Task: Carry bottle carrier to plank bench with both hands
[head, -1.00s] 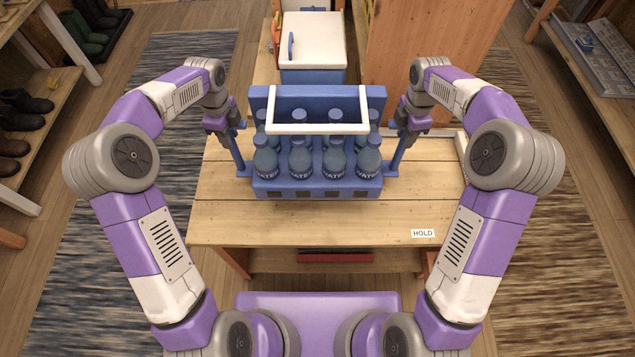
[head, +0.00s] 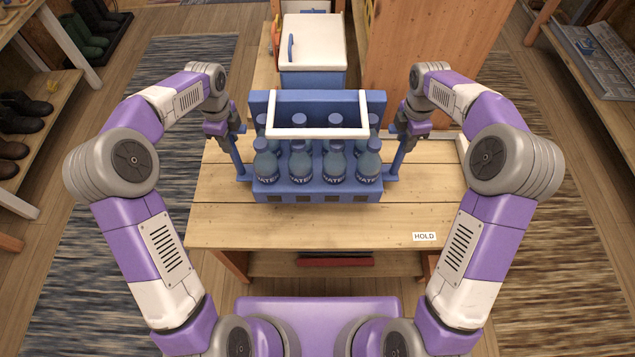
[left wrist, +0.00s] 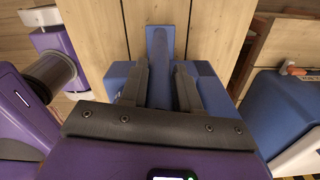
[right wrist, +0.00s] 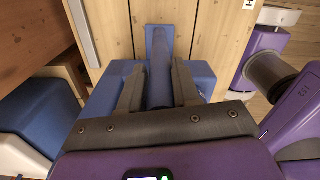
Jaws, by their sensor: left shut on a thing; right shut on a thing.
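The blue bottle carrier (head: 318,196) shows over the plank bench (head: 225,225) in the head view, upright and level. It holds several water bottles (head: 301,163) and has a white bar frame across its front. My left gripper (head: 234,138) is shut on the carrier's left blue upright handle. My right gripper (head: 402,142) is shut on the right one. In the left wrist view the handle (left wrist: 160,55) runs between the fingers, and the right wrist view shows the other handle (right wrist: 159,55) the same way. Whether the carrier's base touches the bench top is hard to tell.
A white-lidded blue cooler (head: 313,45) stands behind the bench, beside a tall wooden panel (head: 430,45). A HOLD label (head: 424,236) lies on the bench's front right. Bare planks show in front of the carrier. Shoe shelves stand at left.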

